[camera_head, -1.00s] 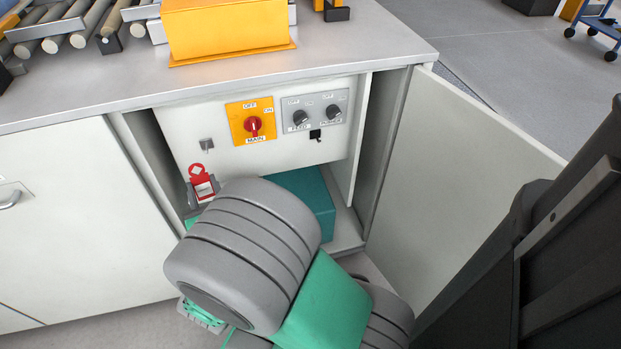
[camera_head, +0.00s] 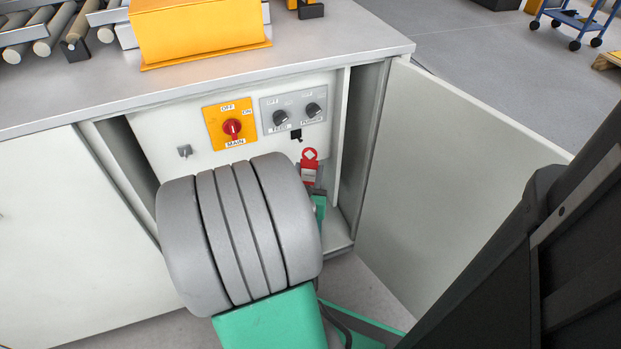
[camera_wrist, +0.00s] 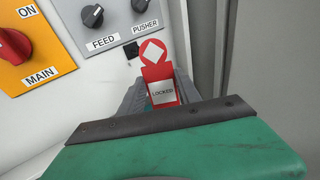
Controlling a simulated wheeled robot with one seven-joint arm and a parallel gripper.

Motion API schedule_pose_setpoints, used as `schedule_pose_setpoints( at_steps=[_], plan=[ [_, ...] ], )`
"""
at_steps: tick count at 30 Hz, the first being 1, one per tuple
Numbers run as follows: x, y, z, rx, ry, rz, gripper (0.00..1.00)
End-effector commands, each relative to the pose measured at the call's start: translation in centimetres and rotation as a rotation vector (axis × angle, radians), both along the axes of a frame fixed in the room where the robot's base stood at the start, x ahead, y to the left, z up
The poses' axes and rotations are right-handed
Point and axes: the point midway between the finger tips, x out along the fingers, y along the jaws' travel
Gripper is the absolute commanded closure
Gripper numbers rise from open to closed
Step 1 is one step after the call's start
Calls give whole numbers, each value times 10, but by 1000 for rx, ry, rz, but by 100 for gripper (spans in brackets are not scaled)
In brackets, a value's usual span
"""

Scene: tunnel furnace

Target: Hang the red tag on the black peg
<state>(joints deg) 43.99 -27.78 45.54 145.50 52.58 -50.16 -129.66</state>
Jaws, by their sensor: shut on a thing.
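The red tag (camera_head: 309,168) is upright in my gripper (camera_head: 312,186), which is shut on its lower part. In the wrist view the tag (camera_wrist: 158,68) has a white diamond near its top and a white label reading LOCKED, between the fingers of my gripper (camera_wrist: 160,92). The black peg (camera_head: 296,136) is on the panel below the two black knobs. In the wrist view the peg (camera_wrist: 131,50) is just left of the tag's top, with a gap between them. My wrist hides part of the cabinet's inside in the head view.
A grey hook (camera_head: 184,151) is on the panel's left. A red MAIN switch (camera_head: 232,127) and black FEED (camera_head: 280,118) and PUSHER (camera_head: 313,110) knobs are above. The cabinet's side wall (camera_head: 361,140) and open door (camera_head: 455,160) are close on the right.

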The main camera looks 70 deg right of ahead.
Motion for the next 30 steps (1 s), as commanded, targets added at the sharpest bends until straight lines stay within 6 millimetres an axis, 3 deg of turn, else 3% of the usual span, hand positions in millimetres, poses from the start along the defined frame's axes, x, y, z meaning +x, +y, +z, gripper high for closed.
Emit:
schedule_pose_setpoints(
  at_steps=[30],
  plan=[
    [50, -50, -9, 1, 1, 1, 98]
  ],
)
